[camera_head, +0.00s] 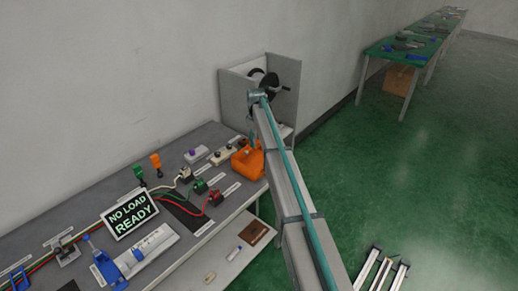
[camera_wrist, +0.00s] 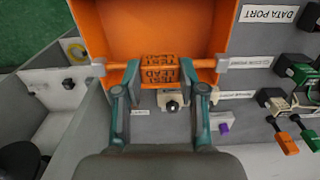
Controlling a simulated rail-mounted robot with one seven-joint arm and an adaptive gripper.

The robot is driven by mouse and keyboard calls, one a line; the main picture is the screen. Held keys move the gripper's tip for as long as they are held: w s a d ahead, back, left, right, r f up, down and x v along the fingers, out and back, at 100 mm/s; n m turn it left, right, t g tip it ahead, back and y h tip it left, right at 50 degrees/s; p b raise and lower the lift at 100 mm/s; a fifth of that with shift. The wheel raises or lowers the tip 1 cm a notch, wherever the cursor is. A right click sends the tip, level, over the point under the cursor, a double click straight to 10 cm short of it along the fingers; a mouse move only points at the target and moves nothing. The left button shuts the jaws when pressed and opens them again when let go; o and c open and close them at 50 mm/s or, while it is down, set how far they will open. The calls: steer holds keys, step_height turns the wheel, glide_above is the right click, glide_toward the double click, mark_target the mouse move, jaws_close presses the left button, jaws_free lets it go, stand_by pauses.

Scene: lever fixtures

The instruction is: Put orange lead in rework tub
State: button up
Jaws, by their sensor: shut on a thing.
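My gripper (camera_wrist: 160,70) is shut on a short orange block with raised lettering, on a crossbar between two grey end brackets. The bar is the handle of an open-looking orange case (camera_wrist: 205,20). In the head view the orange case (camera_head: 248,162) stands at the bench's far right end, below my gripper (camera_head: 254,134), which is small there. A loose orange plug (camera_head: 155,161) stands on the bench beside a green plug (camera_head: 138,172). No tub is readably labelled as rework.
A grey open-sided box (camera_head: 232,92) with black wheel-like parts stands behind the case. Sockets with red, green and white leads (camera_head: 214,197) line the bench near a "NO LOAD READY" sign (camera_head: 130,214). A lower shelf (camera_head: 222,270) holds small items.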

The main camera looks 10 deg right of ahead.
steer(key=shift+w, duration=0.35)
steer(key=shift+d, duration=0.1)
steer(key=shift+f+b, duration=0.55)
steer(key=shift+f, duration=1.2)
steer(key=o, duration=1.6)
steer(key=shift+r+p, duration=0.95)
steer(key=shift+r, duration=1.6)
